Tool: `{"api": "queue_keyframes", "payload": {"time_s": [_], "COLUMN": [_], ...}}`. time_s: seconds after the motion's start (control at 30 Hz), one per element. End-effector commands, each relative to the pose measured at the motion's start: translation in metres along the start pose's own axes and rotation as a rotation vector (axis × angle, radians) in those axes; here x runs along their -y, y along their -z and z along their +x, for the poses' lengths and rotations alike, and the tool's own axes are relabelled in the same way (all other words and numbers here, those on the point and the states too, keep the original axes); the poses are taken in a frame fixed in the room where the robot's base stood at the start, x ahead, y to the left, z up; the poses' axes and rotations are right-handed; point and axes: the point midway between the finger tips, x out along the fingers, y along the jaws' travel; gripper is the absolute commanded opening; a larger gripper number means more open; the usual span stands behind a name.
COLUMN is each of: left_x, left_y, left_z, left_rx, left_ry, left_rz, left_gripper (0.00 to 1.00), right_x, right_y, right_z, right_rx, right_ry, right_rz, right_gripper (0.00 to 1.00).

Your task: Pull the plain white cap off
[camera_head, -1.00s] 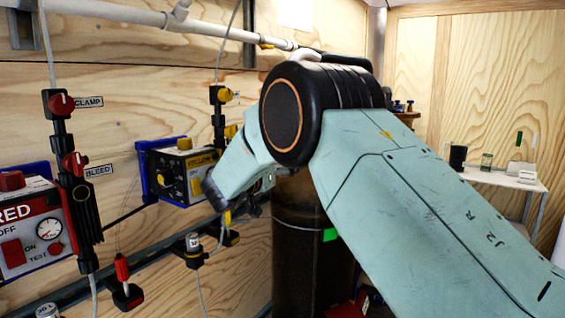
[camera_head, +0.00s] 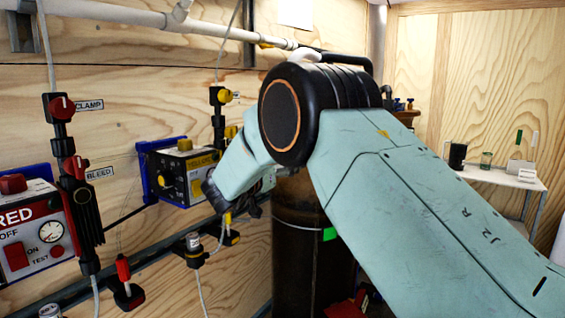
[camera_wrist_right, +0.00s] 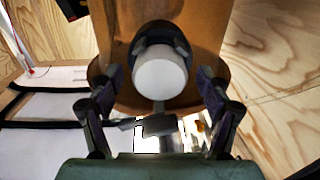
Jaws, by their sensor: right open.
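The plain white cap (camera_wrist_right: 160,78) shows in the right wrist view as a round white end in a dark collar (camera_wrist_right: 158,35), against a brown cylinder (camera_wrist_right: 205,30). My right gripper (camera_wrist_right: 158,84) is open. Its two dark fingers stand to the left and right of the cap, with gaps on both sides, so nothing is held. In the head view, my right gripper (camera_head: 248,204) is mostly hidden behind its own arm, beside the dark brown cylinder (camera_head: 298,250). The cap cannot be made out there. My left gripper is not in view.
A yellow-labelled box (camera_head: 182,175) is on the wooden wall left of my right wrist. Red box (camera_head: 28,235), CLAMP and BLEED valves (camera_head: 70,165) and hoses are further left. A small shelf (camera_head: 495,178) stands at the right.

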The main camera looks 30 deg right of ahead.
Motion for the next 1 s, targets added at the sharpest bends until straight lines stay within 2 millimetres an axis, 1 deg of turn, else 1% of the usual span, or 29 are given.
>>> {"api": "queue_keyframes", "payload": {"time_s": [0.07,0.9,0.93,1.0], "left_x": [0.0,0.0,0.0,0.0], "left_y": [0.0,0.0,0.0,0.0], "left_z": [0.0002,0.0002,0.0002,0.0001], "left_rx": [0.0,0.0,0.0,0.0], "left_ry": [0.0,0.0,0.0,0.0], "left_rz": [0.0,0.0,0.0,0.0], "left_gripper": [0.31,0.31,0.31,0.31], "right_x": [-0.0001,0.0,0.0,0.0001], "right_y": [-0.0005,-0.0001,0.0,0.0003], "right_z": [0.0001,0.0001,0.0001,-0.0002], "right_rx": [0.001,0.0,0.0,0.0], "right_ry": [0.0,0.0,0.0,0.0], "right_rz": [0.0,0.0,0.0,0.0], "right_gripper": [0.77,0.05,0.03,0.03]}}
